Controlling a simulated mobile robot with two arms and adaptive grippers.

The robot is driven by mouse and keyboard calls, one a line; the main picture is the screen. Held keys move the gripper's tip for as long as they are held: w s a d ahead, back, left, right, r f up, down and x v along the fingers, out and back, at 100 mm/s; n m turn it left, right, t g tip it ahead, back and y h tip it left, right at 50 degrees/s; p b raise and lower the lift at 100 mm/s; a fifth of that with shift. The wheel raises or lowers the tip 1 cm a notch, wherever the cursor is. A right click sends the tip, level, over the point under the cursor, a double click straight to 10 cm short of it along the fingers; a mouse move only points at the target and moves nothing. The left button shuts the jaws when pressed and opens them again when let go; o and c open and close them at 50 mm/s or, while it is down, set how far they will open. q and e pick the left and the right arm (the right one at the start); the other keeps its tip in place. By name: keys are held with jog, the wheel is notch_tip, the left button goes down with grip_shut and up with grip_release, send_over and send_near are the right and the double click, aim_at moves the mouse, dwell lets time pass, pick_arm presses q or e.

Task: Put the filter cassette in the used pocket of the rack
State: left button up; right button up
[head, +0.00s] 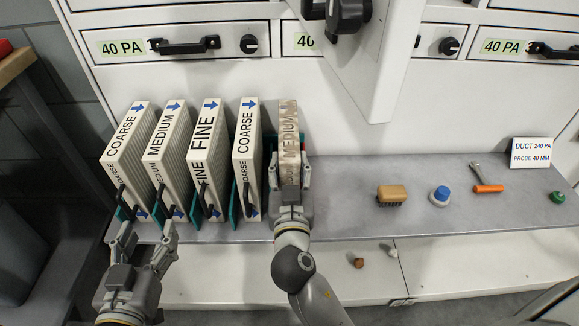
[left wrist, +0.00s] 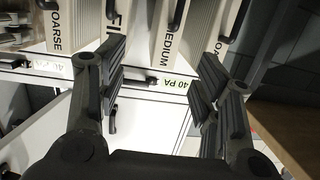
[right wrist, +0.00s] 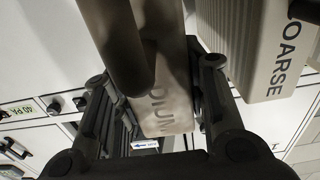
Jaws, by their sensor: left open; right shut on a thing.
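The filter cassette (head: 289,140) is brown-stained, upright and marked MEDIUM, at the right end of the rack. My right gripper (head: 291,192) is shut on its near end. In the right wrist view the cassette (right wrist: 163,100) stands between the fingers (right wrist: 150,120). The teal rack (head: 235,205) shows only as thin strips between cassettes. A teal part shows just left of the held cassette; whether its lower edge is in the used pocket is hidden. My left gripper (head: 146,245) is open and empty in front of the leftmost cassettes; its spread fingers show in the left wrist view (left wrist: 160,90).
Clean cassettes marked COARSE (head: 127,140), MEDIUM (head: 163,140), FINE (head: 206,140) and COARSE (head: 246,140) stand left of the held one. A brush (head: 392,193), blue-capped item (head: 439,195) and orange-handled tool (head: 487,187) lie right on the grey shelf. Between is clear.

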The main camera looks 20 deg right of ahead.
jog(key=o, duration=1.1)
jog(key=shift+f, duration=0.1)
pick_arm(q)
jog(key=shift+w+d+r+t, duration=0.1)
jog(key=shift+r+t, duration=0.15)
jog(key=shift+r, duration=0.15)
jog(key=shift+w+d+r+t, duration=0.1)
jog(key=shift+r+t, duration=0.15)
jog(key=shift+r, duration=0.15)
jog(key=shift+f, duration=0.1)
pick_arm(e)
jog(key=shift+r, duration=0.25)
pick_arm(q)
notch_tip(320, 180, up, 6)
jog(key=t+h+b, duration=0.1)
jog(key=t, duration=0.2)
jog(key=shift+s+d+t+b, duration=0.15)
jog(key=shift+d+t+b, duration=0.15)
jog(key=shift+d+b, duration=0.05)
pick_arm(e)
jog(key=shift+v, duration=6.05)
